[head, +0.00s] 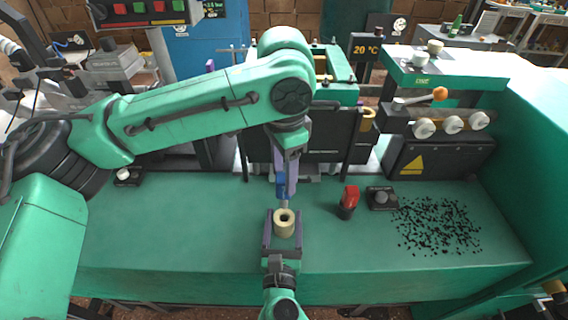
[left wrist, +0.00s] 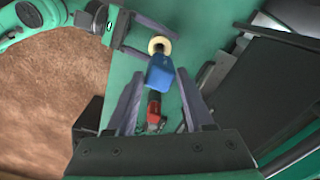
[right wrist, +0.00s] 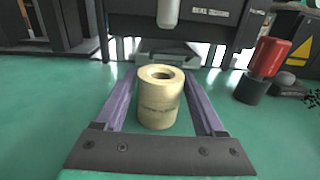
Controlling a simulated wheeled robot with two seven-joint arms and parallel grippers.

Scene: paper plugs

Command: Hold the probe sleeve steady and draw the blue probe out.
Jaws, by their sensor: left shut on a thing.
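The blue probe (head: 281,187) is held upright in my left gripper (head: 283,180), whose fingers close on its blue body. The probe also shows between the fingertips in the left wrist view (left wrist: 160,74). Its pale rounded tip (right wrist: 168,12) hangs above the sleeve, apart from it. The cream probe sleeve (head: 284,229) stands upright with its round hole facing up; it also shows in the right wrist view (right wrist: 159,108). My right gripper (right wrist: 156,78) has a finger on each side of the sleeve, with gaps visible beside it. I cannot tell whether the sleeve touches the table.
A red-topped black piece (head: 349,200) and a black box with a grey knob (head: 382,198) stand on the green bench (head: 180,225) to the right. Black pellets (head: 437,225) lie scattered further right. Dark machinery (head: 325,135) stands behind.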

